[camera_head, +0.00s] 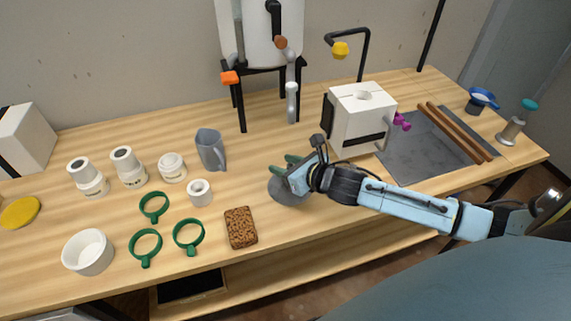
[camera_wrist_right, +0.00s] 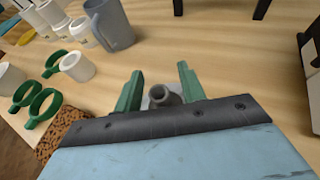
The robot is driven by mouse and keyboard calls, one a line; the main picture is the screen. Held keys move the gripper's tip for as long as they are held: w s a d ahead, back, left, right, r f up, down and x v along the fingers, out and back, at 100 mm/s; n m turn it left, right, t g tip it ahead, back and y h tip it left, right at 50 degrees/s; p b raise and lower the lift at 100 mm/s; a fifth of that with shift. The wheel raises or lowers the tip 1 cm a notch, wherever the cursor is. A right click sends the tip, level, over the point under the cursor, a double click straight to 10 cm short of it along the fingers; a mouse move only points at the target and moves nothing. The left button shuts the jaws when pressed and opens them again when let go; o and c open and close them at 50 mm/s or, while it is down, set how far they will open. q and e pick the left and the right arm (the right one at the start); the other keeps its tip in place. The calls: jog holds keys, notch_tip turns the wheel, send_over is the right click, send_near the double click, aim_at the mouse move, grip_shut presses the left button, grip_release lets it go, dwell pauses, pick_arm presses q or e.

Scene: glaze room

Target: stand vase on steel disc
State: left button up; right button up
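My right gripper (camera_head: 285,170) reaches in from the right, low over the front middle of the table. Its two green fingers (camera_wrist_right: 160,82) stand apart in the right wrist view. The round dark mouth of a grey vase (camera_wrist_right: 164,96) shows between them, with space to the fingers; its lower part is hidden by the gripper body. In the head view a flat grey disc (camera_head: 282,194) shows partly below the gripper, and the vase is mostly hidden there. I cannot tell whether the vase stands on the disc. My left gripper is not in view.
A brown sponge-like block (camera_head: 240,227), several green rings and a white cup (camera_head: 200,193) lie to the left. A grey mug (camera_head: 210,150) stands behind them. A white box (camera_head: 358,118) stands just right of the gripper. A grey slab (camera_head: 420,145) lies farther right.

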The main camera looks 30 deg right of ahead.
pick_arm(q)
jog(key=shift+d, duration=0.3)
pick_arm(e)
jog(key=shift+r, duration=0.2)
jog(key=shift+s+d, duration=0.1)
jog(key=shift+s, duration=0.15)
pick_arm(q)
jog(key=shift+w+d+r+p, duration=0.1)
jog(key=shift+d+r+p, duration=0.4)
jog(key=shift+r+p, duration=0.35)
pick_arm(e)
jog(key=v, duration=1.1)
jog(key=shift+s+r, duration=0.2)
